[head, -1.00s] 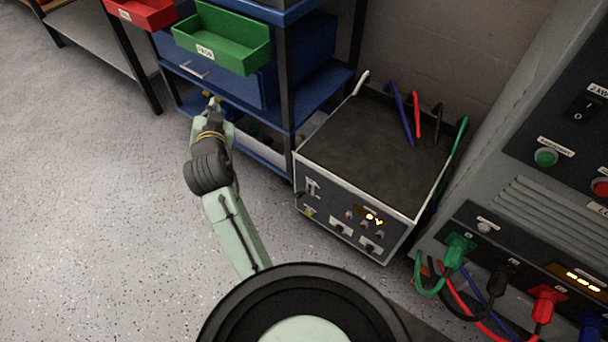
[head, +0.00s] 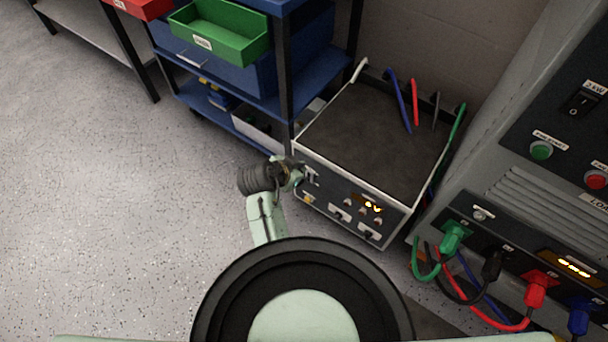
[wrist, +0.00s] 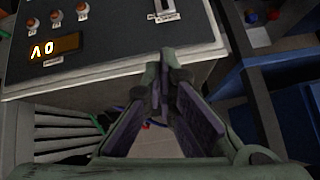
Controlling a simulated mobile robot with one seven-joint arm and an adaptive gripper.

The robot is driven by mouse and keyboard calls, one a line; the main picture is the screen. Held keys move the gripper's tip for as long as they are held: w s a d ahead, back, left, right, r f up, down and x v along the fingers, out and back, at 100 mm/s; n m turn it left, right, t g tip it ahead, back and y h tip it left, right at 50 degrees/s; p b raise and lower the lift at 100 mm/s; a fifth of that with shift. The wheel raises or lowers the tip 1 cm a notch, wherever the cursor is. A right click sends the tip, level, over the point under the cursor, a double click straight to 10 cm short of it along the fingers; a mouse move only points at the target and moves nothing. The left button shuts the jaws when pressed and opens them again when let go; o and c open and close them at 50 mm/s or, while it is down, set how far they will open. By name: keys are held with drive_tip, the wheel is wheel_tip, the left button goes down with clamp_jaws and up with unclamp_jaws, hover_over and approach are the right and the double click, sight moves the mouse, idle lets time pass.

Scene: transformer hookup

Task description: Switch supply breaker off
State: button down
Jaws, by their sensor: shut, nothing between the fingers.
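The supply is a grey box with a dark front panel (head: 350,206) on the floor in the head view. Its breaker (head: 311,176) sits at the left end of that panel, partly hidden by my gripper (head: 298,171). The breaker's pale switch (wrist: 163,8) also shows at the top edge of the wrist view, cut off by the frame. My gripper (wrist: 158,78) is shut and empty, with its fingertips below the switch in that view and apart from it. I cannot tell the lever's position. The lit display (wrist: 54,47) appears upside down there.
A blue shelf rack (head: 262,92) with a green bin (head: 222,36) stands left of the supply. A grey cabinet (head: 500,190) with plugged green, black, red and blue leads stands at right. Loose leads (head: 401,98) rise behind the supply. Floor at left is clear.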

hover_over(303, 180)
drive_tip(key=d, duration=0.2)
drive_tip(key=f, duration=0.7)
drive_tip(key=shift+w+d+f+p, duration=0.1)
drive_tip(key=shift+w+d+p, duration=0.15)
drive_tip(key=shift+p, duration=0.1)
drive_tip(key=shift+s+a+f, duration=0.4)
drive_tip(key=shift+a+f, duration=0.15)
drive_tip(key=shift+f, duration=0.25)
drive_tip(key=shift+s+a+f, duration=0.35)
drive_tip(key=shift+a+f, duration=0.2)
drive_tip(key=shift+f, duration=0.25)
